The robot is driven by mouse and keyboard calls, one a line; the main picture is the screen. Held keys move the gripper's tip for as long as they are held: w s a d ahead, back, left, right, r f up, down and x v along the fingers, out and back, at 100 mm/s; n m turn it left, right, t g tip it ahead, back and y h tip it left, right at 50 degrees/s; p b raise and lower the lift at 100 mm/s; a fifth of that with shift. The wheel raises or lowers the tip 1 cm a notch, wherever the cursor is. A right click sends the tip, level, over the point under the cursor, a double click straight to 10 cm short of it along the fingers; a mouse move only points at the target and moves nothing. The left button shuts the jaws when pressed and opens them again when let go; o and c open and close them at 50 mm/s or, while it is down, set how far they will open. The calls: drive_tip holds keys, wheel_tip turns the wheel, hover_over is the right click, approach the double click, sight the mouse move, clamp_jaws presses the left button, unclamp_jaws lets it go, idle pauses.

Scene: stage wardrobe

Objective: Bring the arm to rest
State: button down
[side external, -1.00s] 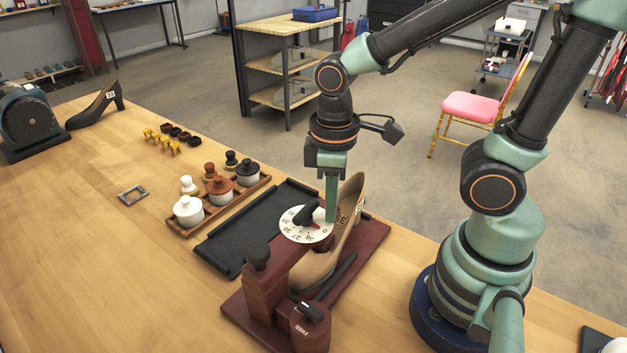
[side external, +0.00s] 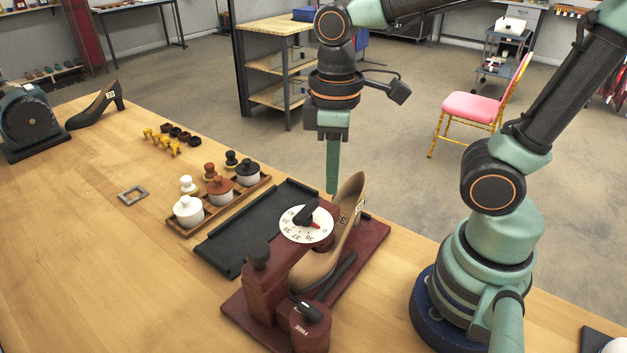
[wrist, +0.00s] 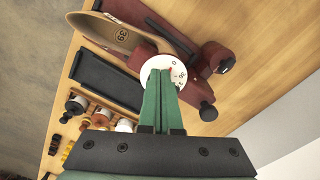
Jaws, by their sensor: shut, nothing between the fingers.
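My gripper (side external: 332,188) is shut and empty, fingers pointing down, in the air above the far side of the shoe stretcher. In the wrist view my gripper's fingertips (wrist: 160,75) are together, in line with the white dial. The dark red stretcher (side external: 262,285) stands on the bench with a tan shoe (side external: 318,268) on it. Its white numbered dial (side external: 290,235) has a black knob (side external: 306,211) and a red pointer mark. The dial also shows in the wrist view (wrist: 163,64), partly hidden by my fingers.
A black tray (side external: 232,245) lies left of the stretcher. A wooden rack (side external: 240,197) holds several lidded pots. A black shoe (side external: 97,106) and a dark machine (side external: 27,122) stand at the far left. A pink chair (side external: 474,108) stands beyond the bench. The bench's left front is clear.

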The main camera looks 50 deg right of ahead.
drive_tip(key=shift+d, duration=0.1)
drive_tip(key=w+d+r+m+t, duration=0.4)
drive_tip(key=d+m+t, duration=0.1)
drive_tip(key=d+m, duration=0.1)
drive_tip(key=shift+w+r+t, duration=0.15)
drive_tip(key=shift+t, duration=0.15)
drive_tip(key=shift+a, duration=0.1)
idle(0.6)
